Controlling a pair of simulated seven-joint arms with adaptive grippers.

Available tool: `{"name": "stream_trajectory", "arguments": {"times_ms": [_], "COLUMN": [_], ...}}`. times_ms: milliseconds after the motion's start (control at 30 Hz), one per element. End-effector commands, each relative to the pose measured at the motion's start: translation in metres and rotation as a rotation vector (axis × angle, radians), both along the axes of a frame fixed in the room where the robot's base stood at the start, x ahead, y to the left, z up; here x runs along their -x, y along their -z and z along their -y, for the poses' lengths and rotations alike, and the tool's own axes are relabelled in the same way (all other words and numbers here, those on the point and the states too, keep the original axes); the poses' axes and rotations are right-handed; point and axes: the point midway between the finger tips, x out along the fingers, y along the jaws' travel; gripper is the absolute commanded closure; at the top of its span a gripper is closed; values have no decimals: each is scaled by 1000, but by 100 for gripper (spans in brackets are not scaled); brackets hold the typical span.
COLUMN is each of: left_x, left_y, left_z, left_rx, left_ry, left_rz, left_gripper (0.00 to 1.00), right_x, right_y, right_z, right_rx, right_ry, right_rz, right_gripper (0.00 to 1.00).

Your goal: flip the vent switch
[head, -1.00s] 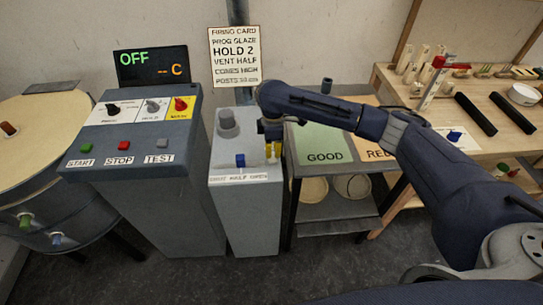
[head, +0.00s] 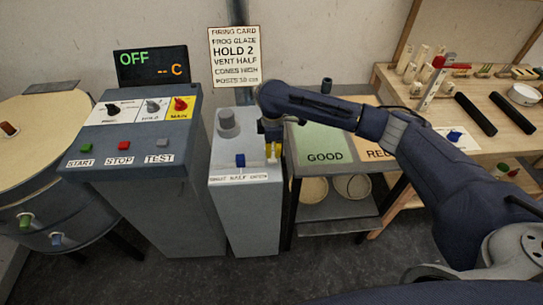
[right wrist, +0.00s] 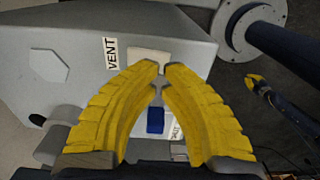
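A grey box (head: 245,215) stands between the control console and the small table. It has a blue lever (head: 240,160) above a SHUT HALF OPEN label. In the right wrist view, a VENT label (right wrist: 111,54) lies beside a pale rectangular switch plate (right wrist: 149,60). My right gripper (head: 272,150) is over the right side of the box top. In the right wrist view, its yellow fingertips (right wrist: 162,67) are nearly together at the plate's lower edge, with nothing visibly held. Contact cannot be told. My left gripper (right wrist: 258,82) appears small in the right wrist view.
A grey round knob (head: 227,122) rises at the back left of the box top. The console (head: 140,135) with buttons and dials stands left. A small table with a green GOOD mat (head: 322,145) is right, under my arm. A firing card (head: 235,57) hangs behind.

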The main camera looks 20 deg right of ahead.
Motion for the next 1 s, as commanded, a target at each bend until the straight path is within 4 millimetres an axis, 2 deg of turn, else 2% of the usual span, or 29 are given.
{"name": "stream_trajectory", "arguments": {"times_ms": [1000], "left_x": [0], "left_y": [0], "left_z": [0], "left_rx": [0], "left_ry": [0], "left_rz": [1], "left_gripper": [100], "right_x": [0], "right_y": [10], "right_z": [0], "right_rx": [0], "right_ry": [1], "right_rz": [-1], "right_gripper": [100]}}
